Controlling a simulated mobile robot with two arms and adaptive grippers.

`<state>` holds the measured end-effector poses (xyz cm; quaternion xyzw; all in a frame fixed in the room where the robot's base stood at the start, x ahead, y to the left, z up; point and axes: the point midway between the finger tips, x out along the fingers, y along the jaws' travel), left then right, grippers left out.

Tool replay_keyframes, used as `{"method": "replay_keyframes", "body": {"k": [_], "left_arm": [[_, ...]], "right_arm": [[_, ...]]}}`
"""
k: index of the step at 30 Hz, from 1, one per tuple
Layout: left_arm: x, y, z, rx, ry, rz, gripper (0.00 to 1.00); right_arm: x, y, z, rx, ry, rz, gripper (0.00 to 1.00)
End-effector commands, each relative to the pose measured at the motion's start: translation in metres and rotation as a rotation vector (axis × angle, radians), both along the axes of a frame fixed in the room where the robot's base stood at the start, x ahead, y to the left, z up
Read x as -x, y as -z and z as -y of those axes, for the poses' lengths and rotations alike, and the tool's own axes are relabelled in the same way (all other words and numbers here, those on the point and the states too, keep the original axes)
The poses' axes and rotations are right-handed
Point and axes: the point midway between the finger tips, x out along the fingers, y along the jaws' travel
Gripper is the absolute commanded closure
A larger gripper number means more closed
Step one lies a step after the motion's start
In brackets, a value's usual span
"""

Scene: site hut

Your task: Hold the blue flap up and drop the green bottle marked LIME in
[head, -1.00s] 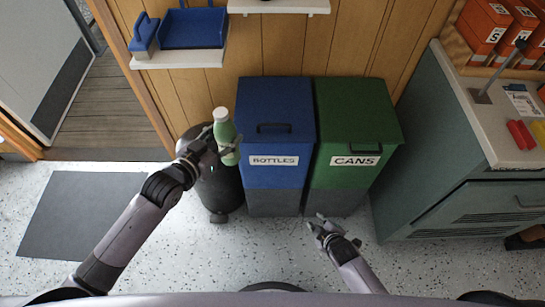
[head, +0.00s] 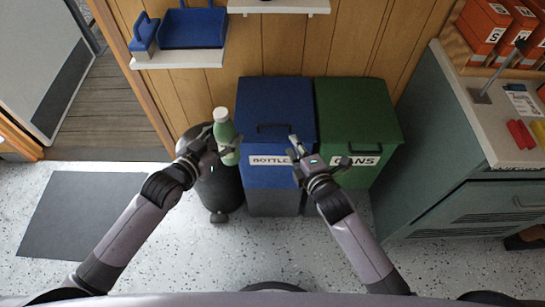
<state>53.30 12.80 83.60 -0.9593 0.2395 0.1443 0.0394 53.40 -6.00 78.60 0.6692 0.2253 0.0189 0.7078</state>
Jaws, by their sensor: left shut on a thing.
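The green bottle (head: 224,131) has a white cap and stands nearly upright in my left gripper (head: 222,152), which is shut on it. It is held left of the blue bin, above a dark cylinder; its marking cannot be read. The blue flap (head: 275,97) is the lid of the blue bin (head: 272,178) labelled BOTTLES, and it lies closed with a dark handle (head: 273,128) near its front edge. My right gripper (head: 318,152) is open and empty, at the front right of the blue bin, below and right of the handle, covering parts of both bin labels.
A green bin (head: 358,105) labelled CANS stands close beside the blue bin on the right. A dark cylinder (head: 218,187) stands on its left. A grey-green cabinet (head: 445,150) is at the right. A wall shelf (head: 180,60) with blue items is above. The floor in front is clear.

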Motion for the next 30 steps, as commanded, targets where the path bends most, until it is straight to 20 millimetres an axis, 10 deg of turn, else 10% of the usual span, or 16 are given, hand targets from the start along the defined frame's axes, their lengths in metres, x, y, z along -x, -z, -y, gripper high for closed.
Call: {"method": "replay_keyframes", "body": {"k": [30], "left_arm": [[0.000, 0.000, 0.000, 0.000, 0.000, 0.000, 0.76]], "right_arm": [[-0.073, 0.025, -0.027, -0.002, 0.002, -0.002, 0.75]]}}
